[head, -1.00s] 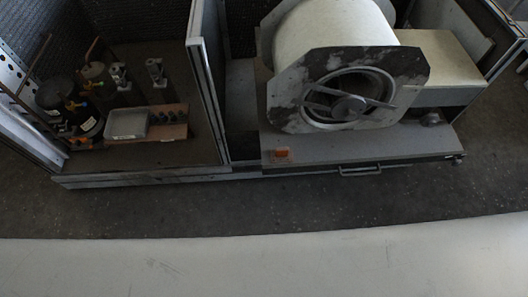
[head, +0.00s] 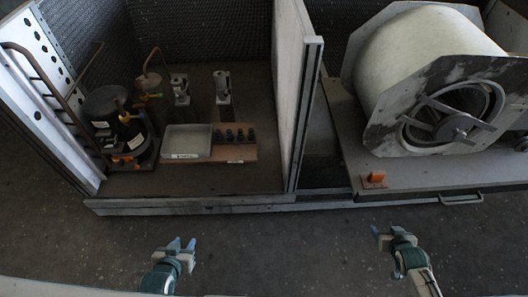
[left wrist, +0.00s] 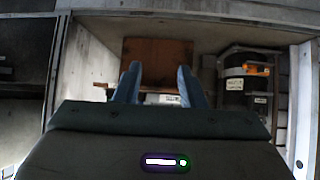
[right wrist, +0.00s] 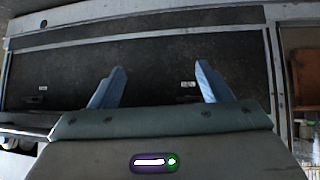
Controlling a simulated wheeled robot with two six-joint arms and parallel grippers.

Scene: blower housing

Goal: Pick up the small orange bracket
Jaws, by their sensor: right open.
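The small orange bracket (head: 375,178) lies on the front left corner of the grey base plate (head: 420,178) under the blower housing (head: 424,75). My right gripper (head: 384,236) is open and empty, in front of and below the bracket in the head view, clearly apart from it. Its two blue fingers spread wide in the right wrist view (right wrist: 160,82). My left gripper (head: 182,243) is empty with its fingers apart, in front of the left bay; its fingers also show in the left wrist view (left wrist: 158,82). I cannot make out the bracket in either wrist view.
The left bay holds a dark compressor (head: 122,125), a grey box (head: 187,142) and a wooden terminal board (head: 240,150). A metal divider (head: 297,110) stands between the bays. A handle (head: 461,199) sticks out at the front edge. The floor in front is clear.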

